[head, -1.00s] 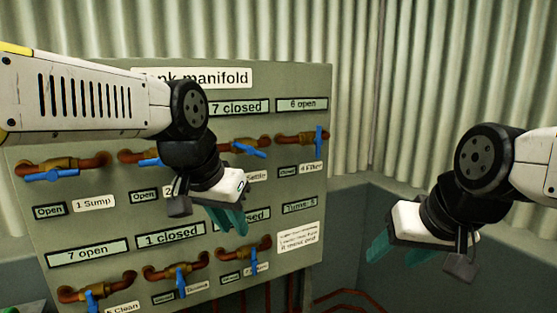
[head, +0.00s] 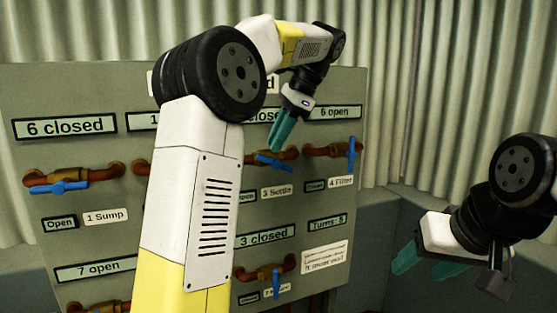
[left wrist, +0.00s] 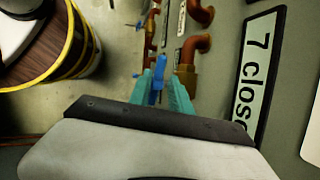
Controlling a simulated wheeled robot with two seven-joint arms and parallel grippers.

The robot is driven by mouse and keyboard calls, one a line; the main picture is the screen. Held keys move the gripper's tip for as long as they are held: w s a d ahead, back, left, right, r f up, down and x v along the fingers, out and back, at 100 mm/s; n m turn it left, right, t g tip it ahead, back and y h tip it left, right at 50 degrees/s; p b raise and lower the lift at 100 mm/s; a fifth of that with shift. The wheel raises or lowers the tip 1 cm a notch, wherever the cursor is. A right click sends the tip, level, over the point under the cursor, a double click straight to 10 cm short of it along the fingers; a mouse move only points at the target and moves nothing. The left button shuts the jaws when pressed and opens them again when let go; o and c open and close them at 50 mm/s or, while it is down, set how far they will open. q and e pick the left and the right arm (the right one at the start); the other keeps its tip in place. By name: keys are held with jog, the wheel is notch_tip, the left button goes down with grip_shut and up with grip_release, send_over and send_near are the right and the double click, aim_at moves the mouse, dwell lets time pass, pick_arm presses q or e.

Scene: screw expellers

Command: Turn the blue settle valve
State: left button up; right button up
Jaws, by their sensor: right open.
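The blue settle valve handle (head: 275,161) sits on a brown pipe above the "3 Settle" label (head: 277,191) on the grey manifold panel. My left gripper (head: 281,134) is just above this handle, fingers pointing down at it. In the left wrist view a blue handle (left wrist: 157,82) shows between the two teal fingers, which stand apart on either side of it; whether they touch it I cannot tell. My right gripper (head: 422,266) is open and empty, off the right side of the panel.
Other blue handles are close by: sump (head: 58,187) at left, filter (head: 351,154) to the right, and one below (head: 277,281). My left arm hides the panel's middle. A "7 closed" sign (left wrist: 258,75) shows in the left wrist view.

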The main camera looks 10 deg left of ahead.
aim_at(266, 160)
pick_arm(q)
jog(key=x, duration=0.6)
jog(key=shift+a+f, duration=0.1)
jog(key=shift+f, duration=0.1)
grip_shut()
